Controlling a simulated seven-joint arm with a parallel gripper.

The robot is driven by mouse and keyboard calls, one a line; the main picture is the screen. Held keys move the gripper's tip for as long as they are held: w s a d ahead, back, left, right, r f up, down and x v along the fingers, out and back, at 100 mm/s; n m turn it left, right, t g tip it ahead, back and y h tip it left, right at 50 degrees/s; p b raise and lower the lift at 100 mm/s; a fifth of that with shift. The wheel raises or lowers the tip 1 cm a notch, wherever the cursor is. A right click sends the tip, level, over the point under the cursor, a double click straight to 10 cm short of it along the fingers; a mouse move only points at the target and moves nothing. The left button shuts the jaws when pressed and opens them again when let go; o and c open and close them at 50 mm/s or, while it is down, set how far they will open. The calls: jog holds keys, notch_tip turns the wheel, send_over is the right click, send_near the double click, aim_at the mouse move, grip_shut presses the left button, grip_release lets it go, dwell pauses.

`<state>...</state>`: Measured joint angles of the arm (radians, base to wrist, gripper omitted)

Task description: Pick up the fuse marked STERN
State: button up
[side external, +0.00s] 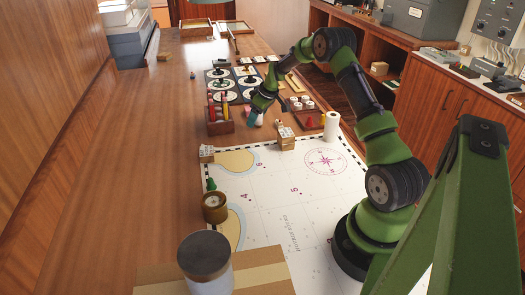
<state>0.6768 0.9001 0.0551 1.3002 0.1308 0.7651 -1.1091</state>
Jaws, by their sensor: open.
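My gripper (255,116) is over the middle of the table, just right of a wooden rack, with its fingers pointing down. It is small in this view; small pink and pale blue items show at its fingertips, and I cannot tell whether it touches them. The wooden rack (220,127) holds upright red and yellow pieces. A reddish tray (310,121) to the right of my gripper holds several white round pieces (300,102). No marking STERN can be read, so I cannot tell which piece is that fuse.
Dark panels with white dials (222,86) lie behind the rack. A wooden block (286,141) and a white cylinder (331,127) stand near the back edge of the chart (270,185).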

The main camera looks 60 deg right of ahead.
jog(key=c, duration=1.1)
